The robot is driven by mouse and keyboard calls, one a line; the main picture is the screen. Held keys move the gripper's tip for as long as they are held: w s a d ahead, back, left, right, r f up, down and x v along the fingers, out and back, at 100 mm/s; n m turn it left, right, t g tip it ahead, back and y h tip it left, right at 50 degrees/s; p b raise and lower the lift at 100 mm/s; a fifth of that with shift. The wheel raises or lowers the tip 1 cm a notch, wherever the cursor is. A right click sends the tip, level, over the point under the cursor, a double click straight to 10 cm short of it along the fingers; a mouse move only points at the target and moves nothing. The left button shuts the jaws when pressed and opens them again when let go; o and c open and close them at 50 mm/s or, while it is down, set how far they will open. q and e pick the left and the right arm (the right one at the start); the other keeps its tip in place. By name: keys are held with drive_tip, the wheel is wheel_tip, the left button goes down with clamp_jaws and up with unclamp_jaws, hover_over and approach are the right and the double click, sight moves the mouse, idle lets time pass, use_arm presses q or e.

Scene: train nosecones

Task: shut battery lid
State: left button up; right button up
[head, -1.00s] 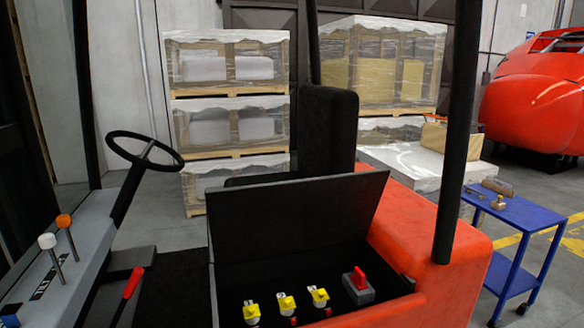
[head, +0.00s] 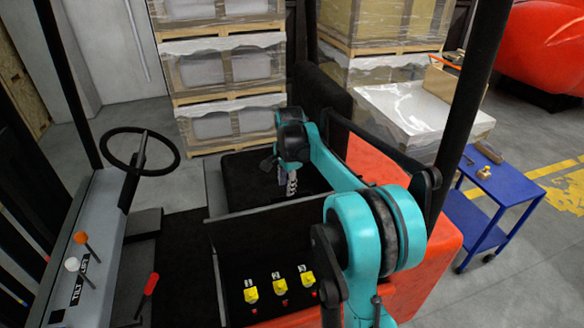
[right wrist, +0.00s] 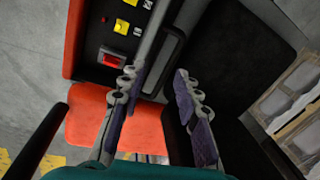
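The battery lid (head: 268,232) is a dark panel standing raised at the back of the open battery compartment (head: 235,305) in the head view. Yellow switches (head: 278,283) show in the compartment below it. My right gripper (head: 290,188) points down behind the lid, over the black seat (head: 240,180). In the right wrist view the right gripper (right wrist: 156,76) has its two fingers apart, with nothing held between them. The lid's grey edge (right wrist: 150,38) runs close to the left finger; I cannot tell if they touch. My left gripper is not in view.
The steering wheel (head: 137,150) and levers (head: 80,238) stand left. A dark roof post (head: 470,90) rises close to my right arm. A blue cart (head: 507,185) stands right, and wrapped pallets (head: 225,70) are behind.

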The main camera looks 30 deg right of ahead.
drive_tip(key=w+d+f+m, duration=0.1)
drive_tip(key=f, duration=0.1)
drive_tip(key=w+d+f+p, duration=0.1)
drive_tip(key=f, duration=0.1)
drive_tip(key=w+d+f+m+p, duration=0.1)
drive_tip(key=d+f, duration=0.1)
drive_tip(key=f, duration=0.1)
drive_tip(key=shift+m+g, duration=0.3)
drive_tip(key=shift+g, duration=0.1)
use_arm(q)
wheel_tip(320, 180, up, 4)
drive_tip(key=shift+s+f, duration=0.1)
use_arm(e)
drive_tip(key=shift+a+f, duration=0.1)
drive_tip(key=shift+f, duration=0.25)
clamp_jaws()
